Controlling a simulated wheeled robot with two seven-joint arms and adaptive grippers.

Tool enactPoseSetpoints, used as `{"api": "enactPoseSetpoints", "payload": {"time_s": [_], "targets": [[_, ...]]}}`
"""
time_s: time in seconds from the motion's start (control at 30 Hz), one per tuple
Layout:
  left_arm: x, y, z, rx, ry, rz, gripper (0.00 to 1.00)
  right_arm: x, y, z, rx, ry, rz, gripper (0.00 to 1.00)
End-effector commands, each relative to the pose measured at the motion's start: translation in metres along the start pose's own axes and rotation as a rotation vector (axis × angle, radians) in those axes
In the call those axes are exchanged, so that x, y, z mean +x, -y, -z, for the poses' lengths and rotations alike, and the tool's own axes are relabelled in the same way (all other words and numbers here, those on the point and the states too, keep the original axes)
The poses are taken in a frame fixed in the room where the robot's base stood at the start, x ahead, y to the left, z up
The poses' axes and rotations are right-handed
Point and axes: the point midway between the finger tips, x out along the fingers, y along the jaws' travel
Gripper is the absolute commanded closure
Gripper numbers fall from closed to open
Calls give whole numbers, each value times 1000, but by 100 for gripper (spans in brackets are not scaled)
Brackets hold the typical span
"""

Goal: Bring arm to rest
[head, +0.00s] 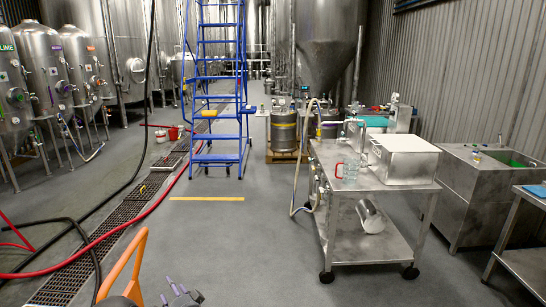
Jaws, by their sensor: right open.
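My right gripper (178,292) shows at the bottom edge of the head view, left of the middle. Only its purple-tipped fingers and a bit of its dark body are in the picture. The fingers stand apart with nothing seen between them, so it is open. It appears clear of the steel cart (385,187) at the right. The rest of this arm is cut off by the lower edge. My left gripper is not in view.
An orange curved bar (126,262) rises close to the gripper's left. Red and black hoses cross the floor near a drain grate (98,248). A blue ladder (217,90) stands behind. The middle floor is clear.

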Motion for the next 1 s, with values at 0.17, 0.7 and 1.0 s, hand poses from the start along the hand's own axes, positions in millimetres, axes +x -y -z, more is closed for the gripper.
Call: {"api": "enactPoseSetpoints", "payload": {"time_s": [0.17,0.7,1.0], "targets": [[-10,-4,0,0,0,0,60,-39,-66,62,-114,-45,-193,39],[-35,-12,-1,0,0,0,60,-248,-227,156,-354,70,-759,39],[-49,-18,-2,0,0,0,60,-400,-268,142,-389,287,-1001,39]]}}
